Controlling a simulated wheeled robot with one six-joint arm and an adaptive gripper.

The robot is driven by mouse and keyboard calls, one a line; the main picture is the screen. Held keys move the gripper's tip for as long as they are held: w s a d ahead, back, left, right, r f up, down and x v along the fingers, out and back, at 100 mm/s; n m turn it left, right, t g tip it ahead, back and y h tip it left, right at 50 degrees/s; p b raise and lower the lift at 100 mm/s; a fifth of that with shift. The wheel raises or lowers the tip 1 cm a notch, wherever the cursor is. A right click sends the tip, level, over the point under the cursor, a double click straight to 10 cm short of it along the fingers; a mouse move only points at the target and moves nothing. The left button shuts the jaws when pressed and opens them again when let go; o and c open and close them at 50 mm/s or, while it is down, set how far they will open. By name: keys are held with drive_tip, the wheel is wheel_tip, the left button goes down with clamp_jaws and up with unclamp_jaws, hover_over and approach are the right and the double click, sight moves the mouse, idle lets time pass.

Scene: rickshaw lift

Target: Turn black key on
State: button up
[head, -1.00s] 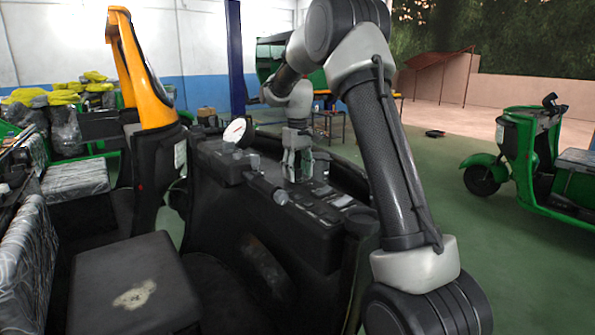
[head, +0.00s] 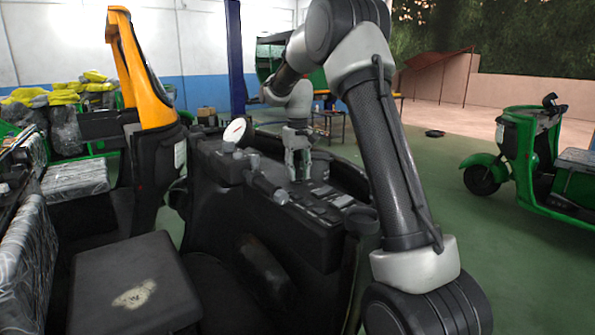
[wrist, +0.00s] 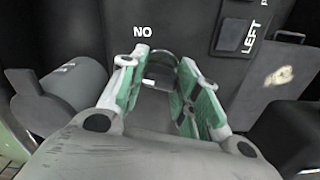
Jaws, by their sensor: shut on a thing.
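My gripper (head: 297,165) points down at the black dashboard (head: 225,195) in the head view. In the wrist view, my gripper (wrist: 160,90) has its two fingers with green pads on either side of a small dark key (wrist: 160,68). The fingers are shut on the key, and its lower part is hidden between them. White letters reading "NO" show on the panel just above the key. The key is too small to make out in the head view.
A round white gauge (head: 234,130) stands on the dashboard, left of my gripper. A grey-tipped handle (head: 270,189) sticks out in front of it. In the wrist view, a switch marked "LEFT" (wrist: 235,35) is to the right. A black seat (head: 135,285) is at the lower left.

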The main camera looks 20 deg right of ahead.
sight(298, 169)
drive_tip(key=m, duration=0.9)
drive_tip(key=shift+m, duration=0.3)
idle(0.5)
drive_tip(key=o, duration=1)
wheel_tip(298, 169, up, 12)
